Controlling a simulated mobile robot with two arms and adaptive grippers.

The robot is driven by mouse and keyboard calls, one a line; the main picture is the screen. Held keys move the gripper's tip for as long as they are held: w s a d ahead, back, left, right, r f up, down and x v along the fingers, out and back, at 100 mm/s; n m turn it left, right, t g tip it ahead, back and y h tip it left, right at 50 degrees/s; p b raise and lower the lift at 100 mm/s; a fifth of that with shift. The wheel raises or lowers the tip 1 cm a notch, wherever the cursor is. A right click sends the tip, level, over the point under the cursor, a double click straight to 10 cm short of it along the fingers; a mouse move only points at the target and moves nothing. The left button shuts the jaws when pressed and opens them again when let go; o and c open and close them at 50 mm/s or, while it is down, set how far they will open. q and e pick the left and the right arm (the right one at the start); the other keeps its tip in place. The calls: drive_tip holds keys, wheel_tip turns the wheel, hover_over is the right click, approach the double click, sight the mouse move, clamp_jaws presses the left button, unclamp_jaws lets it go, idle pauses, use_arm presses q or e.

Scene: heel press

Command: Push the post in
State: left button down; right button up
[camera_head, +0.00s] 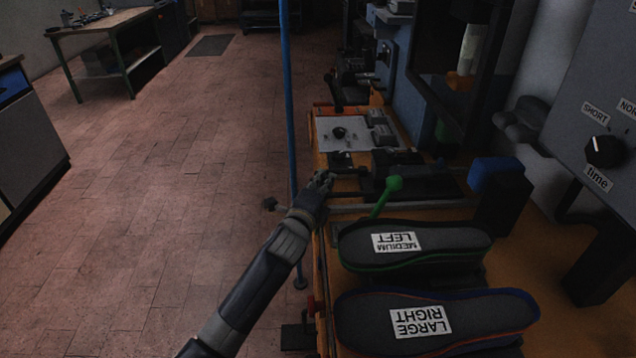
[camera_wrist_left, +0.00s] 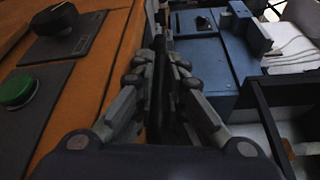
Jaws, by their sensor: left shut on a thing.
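My left gripper (camera_head: 320,184) reaches in from below to the left front edge of the orange machine bench (camera_head: 318,255). It is shut on a thin dark post (camera_wrist_left: 160,95), which shows between its fingers in the left wrist view. In the head view a short rod (camera_head: 347,170) runs from the fingertips toward a dark block (camera_head: 400,184) on the bench. The fingers hide most of the post, and I cannot tell how deep it sits. My right gripper is in neither view.
Shoe forms labelled MEDIUM LEFT (camera_head: 455,240) and LARGE RIGHT (camera_head: 490,315) lie in front. A blue upright pole (camera_head: 290,110) stands left of the bench. A green button (camera_wrist_left: 17,90) is beside the fingers.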

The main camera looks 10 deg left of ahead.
use_arm(q)
drive_tip(key=shift+a, duration=0.25)
drive_tip(key=c, duration=1.9)
unclamp_jaws()
drive_tip(key=shift+s+a, duration=0.1)
drive_tip(key=shift+o, duration=1.2)
drive_tip(key=shift+f, duration=0.1)
drive_tip(key=v, duration=0.8)
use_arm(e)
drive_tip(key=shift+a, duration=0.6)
use_arm(q)
drive_tip(key=shift+c, duration=0.2)
